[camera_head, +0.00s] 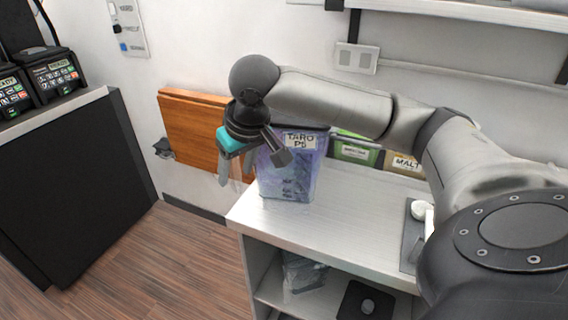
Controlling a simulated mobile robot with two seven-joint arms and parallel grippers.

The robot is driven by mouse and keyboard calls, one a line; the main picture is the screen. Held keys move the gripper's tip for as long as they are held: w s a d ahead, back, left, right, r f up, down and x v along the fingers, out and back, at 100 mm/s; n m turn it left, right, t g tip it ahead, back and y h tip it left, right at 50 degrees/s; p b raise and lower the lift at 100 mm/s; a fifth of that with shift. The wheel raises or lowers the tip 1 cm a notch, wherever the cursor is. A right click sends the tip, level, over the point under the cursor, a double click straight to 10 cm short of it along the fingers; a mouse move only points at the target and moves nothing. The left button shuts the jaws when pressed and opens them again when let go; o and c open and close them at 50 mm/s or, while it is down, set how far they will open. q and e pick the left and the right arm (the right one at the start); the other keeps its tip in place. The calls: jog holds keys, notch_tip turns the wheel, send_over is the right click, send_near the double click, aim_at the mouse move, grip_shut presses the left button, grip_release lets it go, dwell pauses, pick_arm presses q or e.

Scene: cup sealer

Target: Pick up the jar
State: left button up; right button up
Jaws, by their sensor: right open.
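A purple jar (288,178) with a white label reading "TARO" stands upright at the left end of the white counter. My right arm reaches across from the right, and its forearm passes in front of the jar's top. My right gripper (236,170) points down just left of the jar, beyond the counter's left edge. It is open, with nothing seen between its fingers. Whether a finger touches the jar's side I cannot tell. My left gripper is not in view.
A green container (352,152) and a tan one labelled "MALT" (405,164) stand right of the jar by the wall. A folded wooden panel (188,130) hangs on the wall at left. The counter front (345,215) is clear.

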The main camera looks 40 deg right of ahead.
grip_shut()
jog(key=shift+r, duration=0.1)
dwell(1.1)
jog(key=shift+w+d+r, duration=0.1)
jog(key=shift+w+r, duration=0.05)
